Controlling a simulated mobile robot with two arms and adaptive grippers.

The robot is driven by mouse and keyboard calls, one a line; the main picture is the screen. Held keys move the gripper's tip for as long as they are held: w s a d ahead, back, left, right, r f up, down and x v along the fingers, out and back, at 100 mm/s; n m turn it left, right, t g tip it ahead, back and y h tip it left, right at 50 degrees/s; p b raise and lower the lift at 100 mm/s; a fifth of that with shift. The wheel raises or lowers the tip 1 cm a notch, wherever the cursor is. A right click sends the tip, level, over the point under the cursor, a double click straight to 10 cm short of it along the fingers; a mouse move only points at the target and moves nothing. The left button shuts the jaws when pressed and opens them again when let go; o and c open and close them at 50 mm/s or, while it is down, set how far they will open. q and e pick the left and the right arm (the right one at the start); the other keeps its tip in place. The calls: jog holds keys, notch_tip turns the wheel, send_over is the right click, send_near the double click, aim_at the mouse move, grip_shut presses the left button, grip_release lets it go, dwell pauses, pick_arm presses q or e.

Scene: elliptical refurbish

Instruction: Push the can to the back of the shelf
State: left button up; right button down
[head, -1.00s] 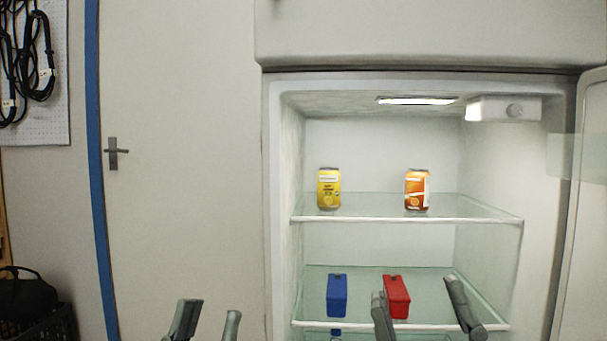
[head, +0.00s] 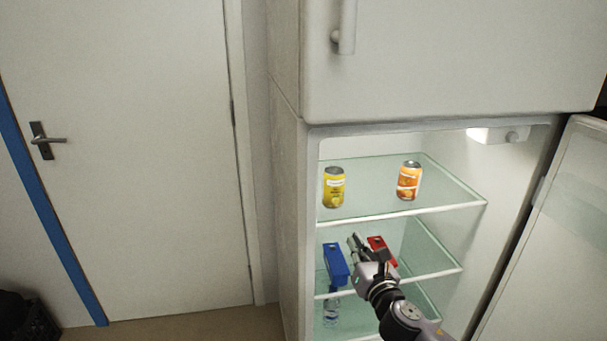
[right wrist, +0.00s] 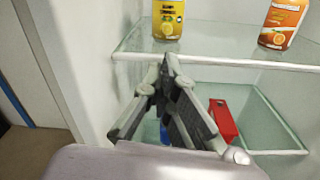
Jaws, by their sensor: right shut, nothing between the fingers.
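A yellow can (head: 334,188) stands upright near the front left of the fridge's top glass shelf (head: 440,203). An orange can (head: 409,181) stands upright on the same shelf, to its right. Both also show in the right wrist view, the yellow can (right wrist: 168,20) at top centre and the orange can (right wrist: 282,22) at top right; their tops are cut off there. My right gripper (head: 356,241) is shut and empty, below the top shelf's front edge in the picture, apart from both cans. In the right wrist view its fingertips (right wrist: 171,64) point toward the yellow can. My left gripper is out of view.
A blue box (head: 335,263) and a red box (head: 378,247), partly hidden by my gripper, are on the shelf below. A bottle (head: 331,312) stands lower down. The fridge door (head: 530,235) is open on the right. The top shelf is clear behind the cans.

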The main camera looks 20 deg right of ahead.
jog(key=w+r+n, duration=0.1)
jog(key=n, duration=0.1)
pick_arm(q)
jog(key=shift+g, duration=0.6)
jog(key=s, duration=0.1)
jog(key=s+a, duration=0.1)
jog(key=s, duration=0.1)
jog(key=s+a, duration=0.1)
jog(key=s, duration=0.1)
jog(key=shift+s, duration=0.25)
pick_arm(e)
send_near(337, 200)
jog(key=x, duration=0.7)
jog(key=shift+w, duration=0.1)
